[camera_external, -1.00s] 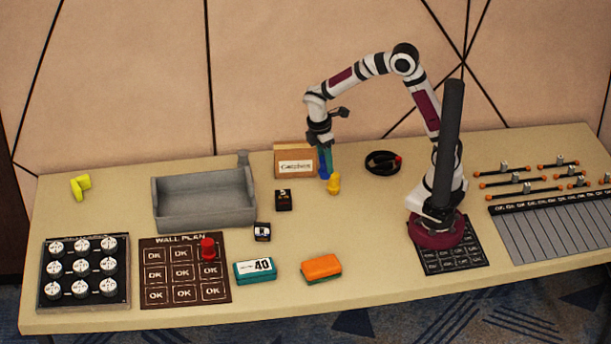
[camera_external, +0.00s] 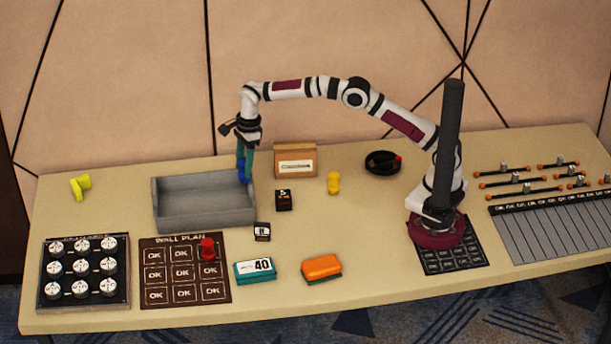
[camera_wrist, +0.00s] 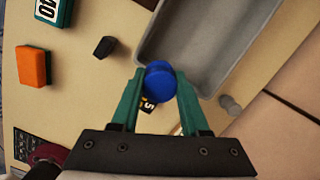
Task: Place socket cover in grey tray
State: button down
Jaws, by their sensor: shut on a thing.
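My gripper (camera_external: 243,168) is shut on a blue round piece (camera_wrist: 158,75), which I take to be the socket cover. In the wrist view my gripper (camera_wrist: 157,92) has its green fingers on either side of the piece. In the external view the fingers point down at the rear right corner of the grey tray (camera_external: 207,216), and the blue piece (camera_external: 243,178) shows at their tips. The tray's bare floor (camera_wrist: 205,35) also shows in the wrist view, above and right of the piece. The tray looks empty. The exact height above the rim is unclear.
A cardboard box (camera_external: 296,160), a small black box (camera_external: 283,200) and a yellow piece (camera_external: 333,183) stand right of the tray. A grey knob (camera_wrist: 230,104) is by the tray's corner. A wall-plan board (camera_external: 185,282) lies in front, with a red piece (camera_external: 208,249).

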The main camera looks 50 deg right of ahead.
jog(key=shift+w+d+f+m+t, duration=0.1)
jog(key=shift+w+f+m, duration=0.8)
jog(key=shift+f, duration=1.2)
jog(key=shift+w+d+f+m+t, duration=0.15)
jog(key=shift+w+f+m, duration=0.75)
jog(key=shift+f, duration=1.2)
jog(key=shift+w+d+f+m+t, duration=0.1)
jog(key=shift+w+f+m, duration=0.5)
jog(key=shift+w+f, duration=1.05)
jog(key=shift+s+f, duration=0.5)
jog(key=shift+f, duration=0.05)
jog(key=shift+c, duration=2)
grip_release()
